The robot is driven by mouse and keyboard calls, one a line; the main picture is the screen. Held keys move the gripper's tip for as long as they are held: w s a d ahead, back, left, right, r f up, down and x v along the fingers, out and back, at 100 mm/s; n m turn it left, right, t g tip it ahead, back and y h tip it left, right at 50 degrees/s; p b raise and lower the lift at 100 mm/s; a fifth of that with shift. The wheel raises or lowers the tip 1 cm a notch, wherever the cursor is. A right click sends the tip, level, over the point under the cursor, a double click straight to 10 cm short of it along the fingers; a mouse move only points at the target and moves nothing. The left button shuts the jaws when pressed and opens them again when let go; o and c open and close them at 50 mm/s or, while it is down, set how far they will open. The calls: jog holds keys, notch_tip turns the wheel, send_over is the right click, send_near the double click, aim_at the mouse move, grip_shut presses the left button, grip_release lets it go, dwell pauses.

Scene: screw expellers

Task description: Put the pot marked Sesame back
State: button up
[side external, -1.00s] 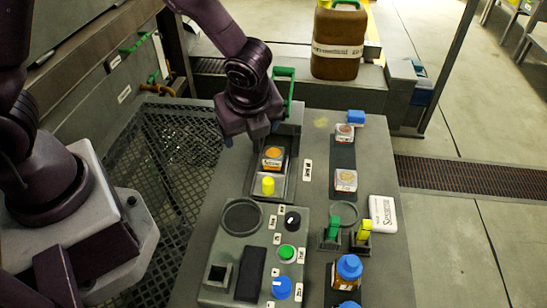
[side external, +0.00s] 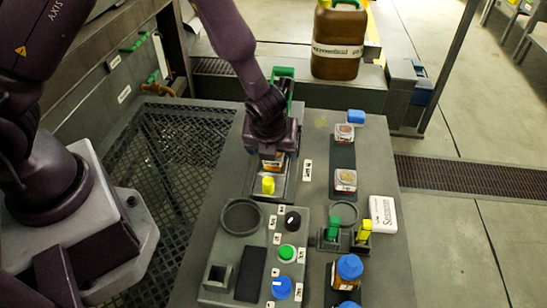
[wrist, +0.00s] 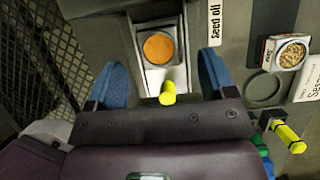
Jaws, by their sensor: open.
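A pot with an orange top (side external: 272,164) stands in the grey metal tray (side external: 284,188); its label is too small to read. My gripper (side external: 272,153) is over this pot and hides much of it in the side view. In the wrist view the orange top (wrist: 159,47) shows between my two blue fingers (wrist: 160,63), which are spread wide and hold nothing. Two pale pots, a far one (side external: 344,132) and a nearer one (side external: 345,179), stand on a dark strip to the right. A white card reading Sesame (side external: 383,214) lies near an empty ring (side external: 343,212).
A yellow knob (side external: 268,185) stands at the tray's near end, close to my gripper. The control panel (side external: 225,257) carries black, green and blue knobs. Green and yellow upright pieces stand right of it, with blue-capped bottles (side external: 348,270) in front.

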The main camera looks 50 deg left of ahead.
jog(key=x, duration=0.4)
jog(key=shift+a+f, duration=0.1)
jog(key=shift+f, duration=0.1)
jog(key=shift+c, duration=0.4)
jog(key=c, duration=1.1)
jog(key=shift+r, duration=0.15)
